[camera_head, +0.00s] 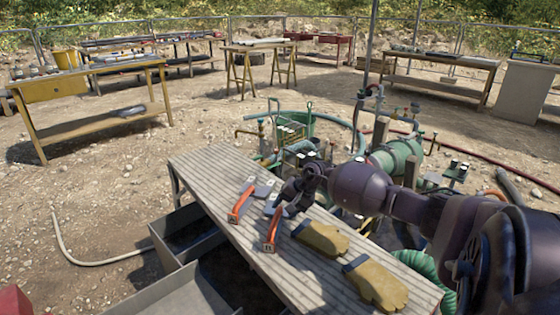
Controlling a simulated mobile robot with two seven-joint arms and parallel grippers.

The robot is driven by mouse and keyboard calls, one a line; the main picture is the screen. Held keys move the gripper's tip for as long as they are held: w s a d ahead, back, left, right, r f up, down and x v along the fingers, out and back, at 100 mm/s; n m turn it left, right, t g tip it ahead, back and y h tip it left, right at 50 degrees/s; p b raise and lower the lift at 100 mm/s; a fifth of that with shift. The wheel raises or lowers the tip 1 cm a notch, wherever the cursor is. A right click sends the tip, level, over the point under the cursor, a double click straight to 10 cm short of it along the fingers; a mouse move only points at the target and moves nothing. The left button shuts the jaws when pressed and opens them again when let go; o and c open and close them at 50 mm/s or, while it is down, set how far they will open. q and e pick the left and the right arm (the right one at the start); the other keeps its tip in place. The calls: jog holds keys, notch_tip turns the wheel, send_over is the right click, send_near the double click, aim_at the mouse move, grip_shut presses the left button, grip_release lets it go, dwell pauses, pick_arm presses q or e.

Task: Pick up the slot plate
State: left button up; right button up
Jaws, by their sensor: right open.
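On the slatted table lie two orange-handled pieces, a far one (240,203) and a near one (271,232), each with a pale label at its near end. Grey flat parts with small white marks lie at their far ends, one at the far piece (263,189) and one at the near piece (270,208). I cannot tell for sure which of these is the slot plate. My right gripper (284,204) is open, low over the table beside the near orange piece. It partly hides the grey part there; contact cannot be made out. My left gripper is not in view.
Two tan gloves, a far one (321,239) and a near one (376,283), lie on the slatted table (192,162). Pumps and green pipes (398,158) crowd its far right side. Grey bins (183,236) stand at its left. Workbenches stand further back across open dirt.

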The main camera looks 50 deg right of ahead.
aim_at(278, 213)
jog(key=x, duration=0.4)
jog(key=shift+a+f+b, duration=0.2)
jog(key=shift+b, duration=0.2)
grip_shut()
dwell(1.0)
jog(key=shift+w+r, duration=0.1)
jog(key=shift+r, duration=0.1)
